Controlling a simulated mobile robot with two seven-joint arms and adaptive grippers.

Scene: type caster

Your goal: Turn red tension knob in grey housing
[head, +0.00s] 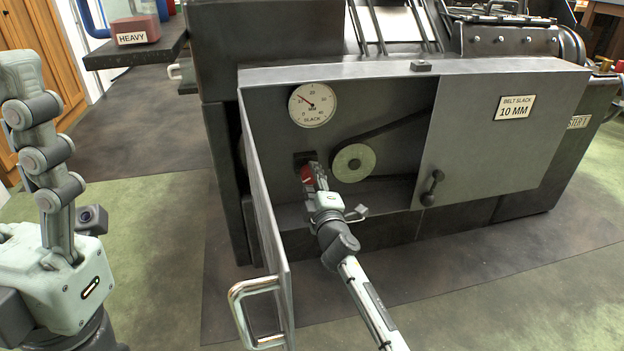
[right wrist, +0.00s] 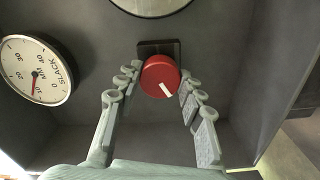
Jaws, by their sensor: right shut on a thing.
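The red tension knob (head: 306,173) sits on a dark square mount inside the grey housing (head: 385,92), below a round slack gauge (head: 312,105). In the right wrist view the knob (right wrist: 160,77) shows a white mark pointing to the lower right. My right gripper (head: 313,178) reaches into the housing and is shut on the knob, one finger on each side. The gauge also shows in the right wrist view (right wrist: 36,70), with a red needle. My left gripper (head: 58,190) is at the left, away from the housing; whether it is open cannot be told.
The housing's left door (head: 268,215) with a metal handle (head: 250,315) stands open towards me, left of my right arm. A pale pulley (head: 353,163) with a dark belt is right of the knob. A "BELT SLACK 10 MM" label (head: 514,107) is on the right panel.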

